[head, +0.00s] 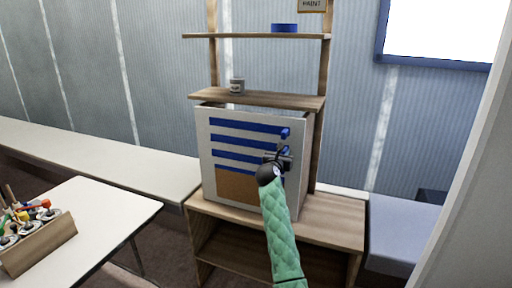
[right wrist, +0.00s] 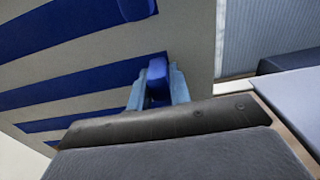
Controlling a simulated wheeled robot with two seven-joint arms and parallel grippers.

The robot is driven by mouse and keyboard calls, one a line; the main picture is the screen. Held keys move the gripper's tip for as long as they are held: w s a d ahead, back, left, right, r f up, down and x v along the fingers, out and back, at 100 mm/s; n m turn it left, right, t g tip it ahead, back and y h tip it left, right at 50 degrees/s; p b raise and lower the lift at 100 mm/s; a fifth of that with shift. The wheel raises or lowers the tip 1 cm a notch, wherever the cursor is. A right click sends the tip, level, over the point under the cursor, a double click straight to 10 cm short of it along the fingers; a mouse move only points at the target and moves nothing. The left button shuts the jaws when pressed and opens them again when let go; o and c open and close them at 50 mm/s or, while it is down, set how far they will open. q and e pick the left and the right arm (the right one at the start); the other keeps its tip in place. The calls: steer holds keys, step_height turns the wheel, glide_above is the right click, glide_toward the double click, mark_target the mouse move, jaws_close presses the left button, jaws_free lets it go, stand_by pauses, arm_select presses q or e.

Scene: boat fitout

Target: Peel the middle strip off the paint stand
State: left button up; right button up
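The paint stand's pale panel (head: 205,165) stands upright on a wooden bench and carries several horizontal blue strips. The top strip (head: 240,125) has a raised blue tab (head: 286,132) at its right end. My right gripper (head: 281,155) is at the panel's right side, below that tab. In the right wrist view, its pale blue fingers (right wrist: 158,88) stand on both sides of a blue tab (right wrist: 158,72), closed up against it. The tab is at the right end of a strip (right wrist: 95,80) below the top one; that strip lies flat on the panel. My left gripper is not in view.
Wooden shelves above the panel hold a small can (head: 237,86) and a blue roll (head: 284,28). A white table (head: 105,215) at left carries a wooden tool holder (head: 40,245). A grey-blue bench (head: 400,230) stands at right. A pale post edge crosses the far right.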

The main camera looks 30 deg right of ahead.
jaws_close()
steer(key=shift+s+a, duration=0.1)
steer(key=shift+a, duration=0.05)
steer(key=shift+s+a+p, duration=0.35)
steer(key=shift+s+a, duration=0.1)
steer(key=shift+a, duration=0.1)
steer(key=shift+s, duration=0.1)
steer(key=p+v, duration=0.2)
steer(key=v, duration=0.7)
stand_by(0.5)
stand_by(0.3)
